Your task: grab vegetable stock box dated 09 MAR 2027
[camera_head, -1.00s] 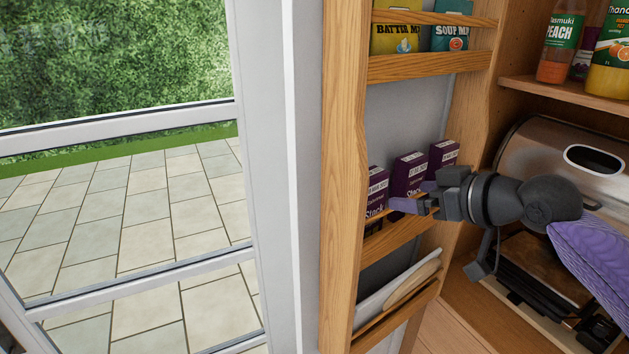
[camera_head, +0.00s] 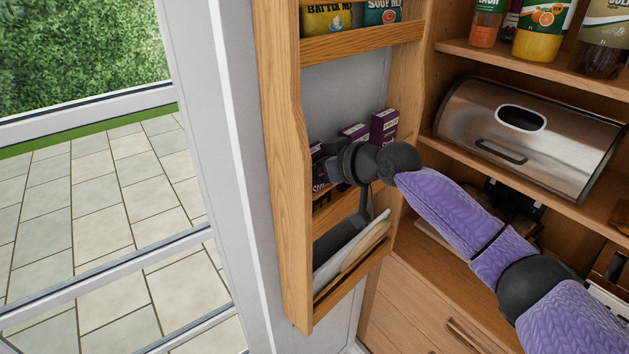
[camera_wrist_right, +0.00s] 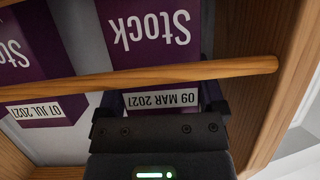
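Several purple stock boxes stand on a middle rack of the door. In the right wrist view the box dated 09 MAR 2027 (camera_wrist_right: 155,30) appears upside down, behind a wooden rail. In the head view it seems to be the leftmost purple box (camera_head: 318,182), partly hidden by my right gripper. My right gripper (camera_wrist_right: 163,103) has its dark fingers apart, one on each side of the dated end of this box. Whether they touch it is not clear. The right gripper also shows in the head view (camera_head: 332,165). My left gripper is not in view.
A box dated 07 JUL 2027 (camera_wrist_right: 25,65) stands beside it. The rail (camera_wrist_right: 60,88) and rack's side post (camera_wrist_right: 290,90) are close. Below are boards (camera_head: 350,255); above are mix packets (camera_head: 328,20). A metal bread bin (camera_head: 530,130) stands right.

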